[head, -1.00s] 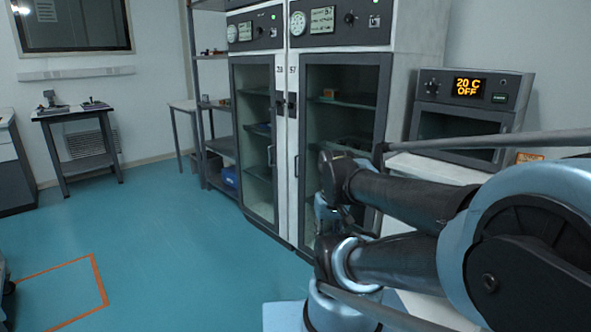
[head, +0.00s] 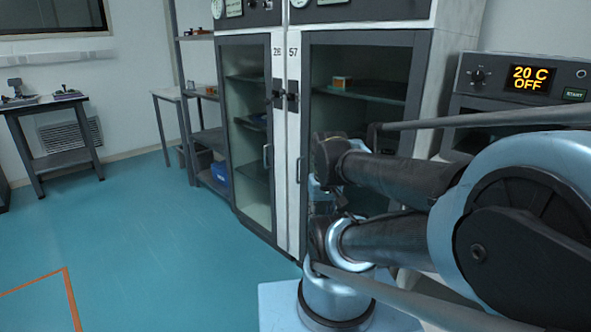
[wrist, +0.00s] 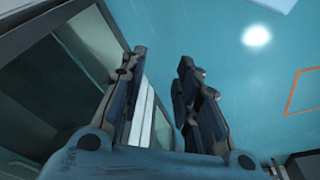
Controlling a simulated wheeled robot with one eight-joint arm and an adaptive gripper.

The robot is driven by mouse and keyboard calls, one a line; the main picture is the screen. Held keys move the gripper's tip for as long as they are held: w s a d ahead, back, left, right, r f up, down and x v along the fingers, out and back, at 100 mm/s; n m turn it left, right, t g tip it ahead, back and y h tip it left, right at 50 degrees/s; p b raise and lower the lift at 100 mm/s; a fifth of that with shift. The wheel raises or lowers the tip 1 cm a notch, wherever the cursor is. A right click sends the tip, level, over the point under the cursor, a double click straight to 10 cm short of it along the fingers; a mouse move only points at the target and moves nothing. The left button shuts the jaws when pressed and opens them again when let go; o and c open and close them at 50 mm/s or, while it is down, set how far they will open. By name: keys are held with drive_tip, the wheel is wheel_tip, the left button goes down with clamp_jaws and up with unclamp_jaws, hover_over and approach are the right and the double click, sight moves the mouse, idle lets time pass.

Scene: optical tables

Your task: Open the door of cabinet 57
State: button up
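Cabinet 57 (head: 293,51) is the right one of two tall white cabinets. Its dark-framed glass door (head: 362,38) is closed. A slim vertical handle (head: 298,169) is on the door's left side, partly close to my arm. My gripper (wrist: 162,60) is open in the wrist view, with its two fingers apart and nothing visibly held between them. A dark-framed glass panel (wrist: 50,75) lies left of the fingers, and pale strips show between and behind them. In the head view my arm hides the lower door, and the gripper's fingers cannot be made out clearly.
Cabinet 26 (head: 248,130) stands closed directly left. An oven (head: 515,90) showing "20 C OFF" stands at right. A shelf rack (head: 207,140) and small tables (head: 60,135) are further left. The blue floor (head: 140,240) in front is open, with an orange marking (head: 70,295).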

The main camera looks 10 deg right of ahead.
drive_tip(key=shift+w, duration=0.35)
wheel_tip(320, 180, up, 10)
drive_tip(key=m+t+h, duration=0.1)
drive_tip(key=m+h, duration=0.2)
drive_tip(key=m, duration=0.6)
hover_over(297, 181)
drive_tip(key=s+a, duration=0.4)
drive_tip(key=x, duration=1.7)
drive_tip(key=shift+r, duration=0.1)
clamp_jaws()
